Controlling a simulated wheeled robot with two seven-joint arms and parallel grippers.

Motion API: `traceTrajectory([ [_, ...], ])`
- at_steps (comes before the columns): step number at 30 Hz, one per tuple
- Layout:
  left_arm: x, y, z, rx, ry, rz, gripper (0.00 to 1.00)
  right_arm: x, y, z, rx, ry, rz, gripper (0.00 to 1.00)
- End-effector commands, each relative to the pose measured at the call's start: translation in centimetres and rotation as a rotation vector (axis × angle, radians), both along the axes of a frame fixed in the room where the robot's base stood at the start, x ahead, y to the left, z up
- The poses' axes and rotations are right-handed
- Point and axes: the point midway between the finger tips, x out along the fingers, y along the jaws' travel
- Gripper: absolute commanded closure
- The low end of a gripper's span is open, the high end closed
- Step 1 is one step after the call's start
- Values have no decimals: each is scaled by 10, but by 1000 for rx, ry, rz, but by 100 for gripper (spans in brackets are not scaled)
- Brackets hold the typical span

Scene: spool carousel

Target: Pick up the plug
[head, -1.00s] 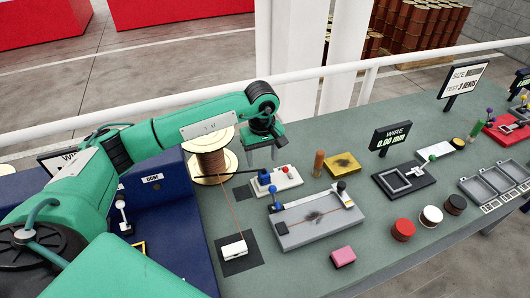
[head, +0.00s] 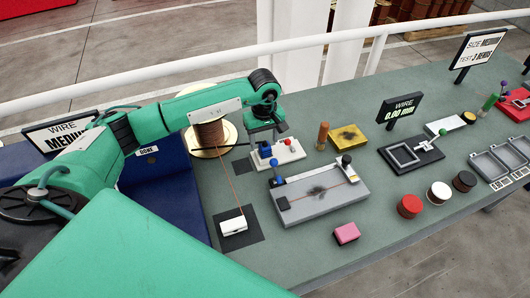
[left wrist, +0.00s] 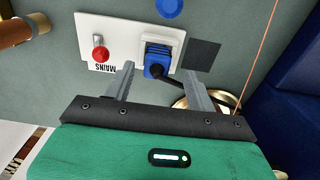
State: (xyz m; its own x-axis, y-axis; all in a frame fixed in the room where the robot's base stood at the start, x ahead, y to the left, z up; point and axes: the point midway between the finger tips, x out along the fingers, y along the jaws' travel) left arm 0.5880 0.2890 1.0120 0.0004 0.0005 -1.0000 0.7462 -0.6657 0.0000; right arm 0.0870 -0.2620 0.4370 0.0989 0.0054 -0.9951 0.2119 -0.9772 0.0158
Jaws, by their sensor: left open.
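The blue plug (head: 265,150) with a black cable sits in the white mains box (head: 290,155). My left gripper (head: 264,138) is open just above the plug. In the left wrist view, its fingers (left wrist: 157,75) are on either side of the plug with a gap at each side; they do not appear to touch it. My right gripper is not in view.
A copper wire spool (head: 210,134) stands left of the mains box. A grey bending fixture (head: 335,203) with blue and dark knobs is close in front. A brown cylinder (head: 322,135) and yellow pad (head: 349,138) are to the right. The bench front has free room.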

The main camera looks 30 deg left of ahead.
Motion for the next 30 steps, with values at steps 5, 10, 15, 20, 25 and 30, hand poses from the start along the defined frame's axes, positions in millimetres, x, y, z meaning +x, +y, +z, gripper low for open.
traceTrajectory([
  [5,5,-1,-30,-1,3,1,44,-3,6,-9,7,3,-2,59],
  [10,5,-1,-44,0,1,1,44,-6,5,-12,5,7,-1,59],
  [15,5,0,-43,0,0,0,44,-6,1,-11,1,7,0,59],
  [20,5,0,-43,0,0,0,73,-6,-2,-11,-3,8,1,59],
  [25,5,0,-43,0,0,0,94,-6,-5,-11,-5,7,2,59],
  [30,5,0,-43,0,0,0,94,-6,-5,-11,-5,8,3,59],
])
